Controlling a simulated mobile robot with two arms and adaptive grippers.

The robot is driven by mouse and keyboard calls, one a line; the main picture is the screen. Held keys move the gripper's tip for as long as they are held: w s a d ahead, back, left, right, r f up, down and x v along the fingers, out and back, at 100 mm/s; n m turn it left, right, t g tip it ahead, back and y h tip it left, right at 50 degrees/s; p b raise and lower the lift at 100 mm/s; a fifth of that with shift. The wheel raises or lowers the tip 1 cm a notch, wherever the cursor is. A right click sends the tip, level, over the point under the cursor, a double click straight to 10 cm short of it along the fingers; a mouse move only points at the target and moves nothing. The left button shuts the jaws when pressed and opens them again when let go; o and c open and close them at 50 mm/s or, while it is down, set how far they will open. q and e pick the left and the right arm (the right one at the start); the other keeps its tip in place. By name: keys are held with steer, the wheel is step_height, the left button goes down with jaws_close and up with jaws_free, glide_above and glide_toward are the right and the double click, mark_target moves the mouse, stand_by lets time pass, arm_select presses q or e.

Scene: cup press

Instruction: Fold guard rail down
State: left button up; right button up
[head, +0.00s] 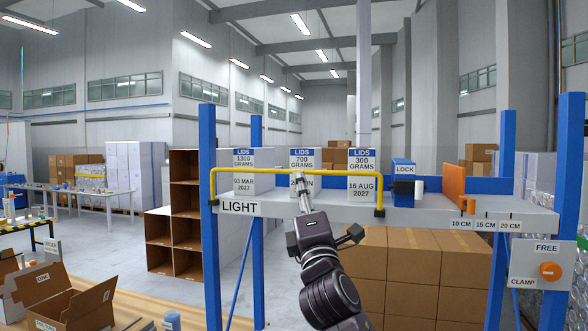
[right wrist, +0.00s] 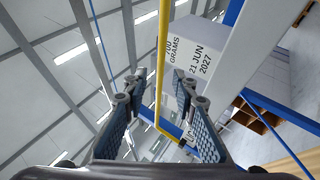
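The yellow guard rail (head: 282,169) stands raised along the front of the white shelf marked LIGHT (head: 275,209), its bar level in front of the lid boxes. In the right wrist view, the right gripper (right wrist: 160,90) is open, with one finger on each side of the yellow guard rail (right wrist: 158,70). I cannot tell whether either finger touches it. My left gripper is out of view.
Lid boxes marked 1300 (head: 245,180), 700 (head: 305,158) and 300 grams (head: 362,185) stand behind the rail. A blue LOCK block (head: 404,168) and an orange plate (head: 454,184) are to the right. Blue posts (head: 209,240) flank the shelf; cartons (head: 415,265) are stacked below.

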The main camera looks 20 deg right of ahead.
steer(key=p+x, duration=0.3)
steer(key=x, duration=0.3)
steer(key=shift+w+r, duration=0.15)
steer(key=shift+w, duration=0.25)
steer(key=shift+c, duration=0.4)
jaws_close()
